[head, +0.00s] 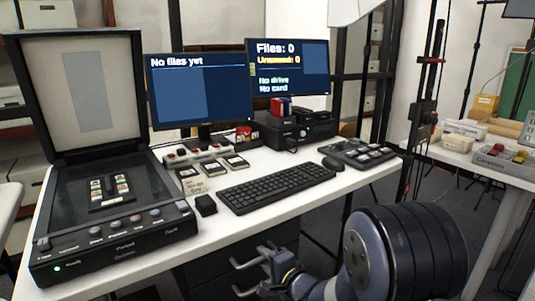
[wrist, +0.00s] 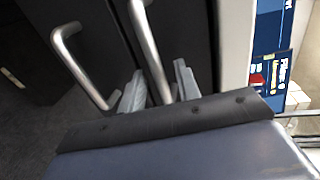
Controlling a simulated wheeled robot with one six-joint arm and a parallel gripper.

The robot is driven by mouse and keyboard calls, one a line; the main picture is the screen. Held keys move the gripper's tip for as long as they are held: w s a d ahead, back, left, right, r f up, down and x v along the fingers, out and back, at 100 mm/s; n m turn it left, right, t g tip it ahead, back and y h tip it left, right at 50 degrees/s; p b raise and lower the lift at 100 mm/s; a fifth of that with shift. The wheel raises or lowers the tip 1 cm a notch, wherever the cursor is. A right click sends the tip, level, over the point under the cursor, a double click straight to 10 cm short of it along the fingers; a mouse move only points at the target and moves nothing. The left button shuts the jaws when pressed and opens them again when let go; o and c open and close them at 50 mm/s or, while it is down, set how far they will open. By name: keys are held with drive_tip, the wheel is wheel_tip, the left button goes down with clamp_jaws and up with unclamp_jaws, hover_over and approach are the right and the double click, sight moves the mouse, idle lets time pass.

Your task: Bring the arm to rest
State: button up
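My gripper (wrist: 160,76) shows in the wrist view as two light grey fingers with a gap between them, so it is open. It faces a dark drawer front (wrist: 190,30) with two bent metal handles. One handle (wrist: 148,45) passes between the fingers in the picture; whether a finger touches it I cannot tell. The other handle (wrist: 80,65) is to the left. In the head view my arm is low at the right, in front of the desk (head: 300,195). The gripper end is partly hidden there, close to the drawer handles under the desk.
On the desk are a scanner (head: 110,200) with its lid up, a keyboard (head: 275,187), a mouse (head: 332,163) and two monitors (head: 200,90) (head: 288,68). A slide tray (head: 358,153) is near the right edge. A side table (head: 450,152) stands right, beyond a floor gap.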

drive_tip(key=shift+x, duration=1)
drive_tip(key=shift+s+d+f+b, duration=0.15)
drive_tip(key=shift+s+d+b, duration=0.1)
drive_tip(key=shift+b, duration=0.15)
drive_tip(key=shift+f+b+v, duration=0.15)
drive_tip(key=shift+b+v, duration=0.05)
drive_tip(key=shift+v, duration=0.55)
drive_tip(key=shift+f+b+v, duration=0.15)
drive_tip(key=shift+v, duration=0.6)
drive_tip(key=shift+r, duration=0.15)
